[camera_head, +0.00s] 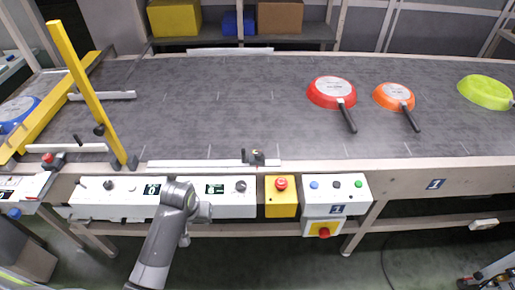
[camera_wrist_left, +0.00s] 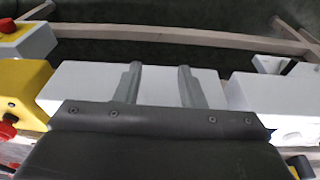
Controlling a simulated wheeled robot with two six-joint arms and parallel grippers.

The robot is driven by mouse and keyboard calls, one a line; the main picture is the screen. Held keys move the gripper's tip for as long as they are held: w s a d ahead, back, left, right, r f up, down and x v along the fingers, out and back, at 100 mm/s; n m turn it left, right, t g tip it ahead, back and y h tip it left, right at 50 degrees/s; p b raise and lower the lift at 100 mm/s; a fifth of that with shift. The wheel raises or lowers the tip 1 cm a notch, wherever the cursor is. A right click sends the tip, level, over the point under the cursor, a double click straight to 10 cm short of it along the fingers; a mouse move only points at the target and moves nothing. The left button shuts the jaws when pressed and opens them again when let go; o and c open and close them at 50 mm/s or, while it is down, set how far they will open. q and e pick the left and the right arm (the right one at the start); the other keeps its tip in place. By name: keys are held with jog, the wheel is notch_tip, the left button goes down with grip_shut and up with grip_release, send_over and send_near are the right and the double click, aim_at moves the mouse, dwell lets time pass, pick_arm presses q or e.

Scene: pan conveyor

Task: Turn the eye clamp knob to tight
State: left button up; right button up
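A small clamp with a black knob (camera_head: 256,156) sits on the conveyor's near rail; I cannot read its setting. Another black knob (camera_head: 99,130) is on the yellow post (camera_head: 92,95) at the left; I cannot tell which is the eye clamp knob. My left gripper (camera_head: 204,212) is in front of the white control panel, below and left of the rail clamp. In the left wrist view its two fingers (camera_wrist_left: 158,85) are apart with nothing between them, over the white panel (camera_wrist_left: 85,82). At the lower right, part of my right arm shows, too little to read its gripper.
Red (camera_head: 328,92), orange (camera_head: 393,96) and green (camera_head: 484,90) pans lie on the belt's right. Along the front are a yellow stop-button box (camera_head: 281,205) and a white button box (camera_head: 336,193). The middle of the belt (camera_head: 220,110) is clear.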

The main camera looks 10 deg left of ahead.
pick_arm(q)
jog(key=w+d+r+n+g, duration=0.1)
jog(key=w+d+r, duration=0.2)
jog(key=w+r, duration=0.35)
jog(key=w+d+r, duration=0.3)
jog(key=w+r, duration=0.1)
jog(key=w, duration=0.5)
notch_tip(320, 180, up, 12)
jog(key=n+g+b, duration=0.1)
send_over(258, 153)
jog(key=shift+h, duration=0.3)
notch_tip(258, 153, down, 15)
jog(key=shift+r, duration=0.1)
jog(key=c, duration=0.7)
